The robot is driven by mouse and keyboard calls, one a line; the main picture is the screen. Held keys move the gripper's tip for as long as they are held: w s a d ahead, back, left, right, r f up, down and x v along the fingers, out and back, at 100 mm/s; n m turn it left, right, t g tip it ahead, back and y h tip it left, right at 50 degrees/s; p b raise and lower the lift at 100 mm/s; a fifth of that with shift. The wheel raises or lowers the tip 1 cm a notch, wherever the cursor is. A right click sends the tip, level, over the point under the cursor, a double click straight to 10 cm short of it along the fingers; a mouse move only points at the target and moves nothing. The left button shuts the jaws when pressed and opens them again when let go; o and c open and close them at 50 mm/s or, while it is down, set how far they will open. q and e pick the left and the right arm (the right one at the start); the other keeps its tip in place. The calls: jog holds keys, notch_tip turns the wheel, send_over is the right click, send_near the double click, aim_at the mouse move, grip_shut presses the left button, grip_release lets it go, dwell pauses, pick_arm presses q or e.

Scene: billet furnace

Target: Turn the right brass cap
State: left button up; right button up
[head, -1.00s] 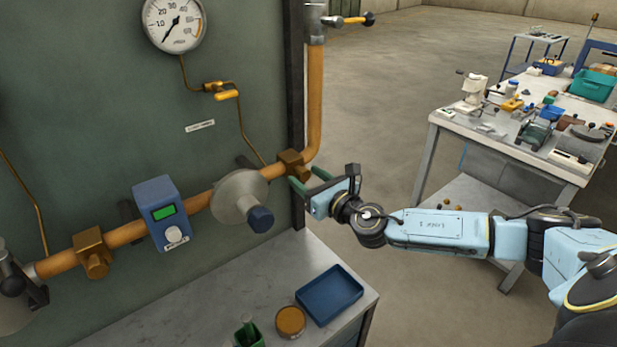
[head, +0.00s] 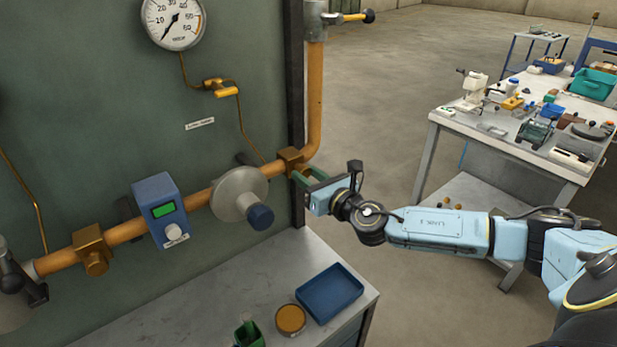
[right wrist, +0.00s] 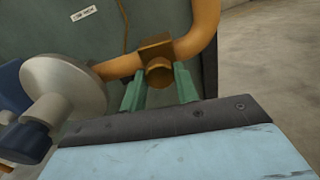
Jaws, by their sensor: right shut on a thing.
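The right brass cap (right wrist: 158,73) is a round, dull gold knob on the front of a square brass fitting (head: 291,160), where the orange pipe bends upward. In the head view the cap is mostly hidden by my gripper. My right gripper (head: 306,174) reaches it from the lower right, its green fingers shut on the cap. In the right wrist view the fingers (right wrist: 159,80) stand on either side of the cap. A similar left brass cap (head: 97,264) is at the lower left of the pipe, untouched. My left gripper is not in view.
A grey disc with a blue knob (head: 260,216) is on the pipe left of my gripper, then a blue meter (head: 160,210). A blue tray (head: 330,293) lies on the bench below. A cluttered table (head: 445,118) stands at the right.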

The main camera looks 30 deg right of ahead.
jog(key=shift+m+b, duration=0.45)
jog(key=shift+m, duration=0.75)
jog(key=m, duration=0.2)
jog(key=shift+m+b, duration=0.3)
jog(key=shift+m, duration=0.1)
jog(key=m, duration=0.2)
jog(key=shift+m, duration=0.3)
jog(key=m, duration=0.2)
jog(key=shift+m, duration=0.4)
jog(key=m, duration=0.4)
jog(key=shift+r+p, duration=0.15)
jog(key=shift+p, duration=0.25)
jog(key=shift+m+p, duration=0.7)
jog(key=shift+m, duration=1.4)
jog(key=o, duration=1)
jog(key=shift+c, duration=0.2)
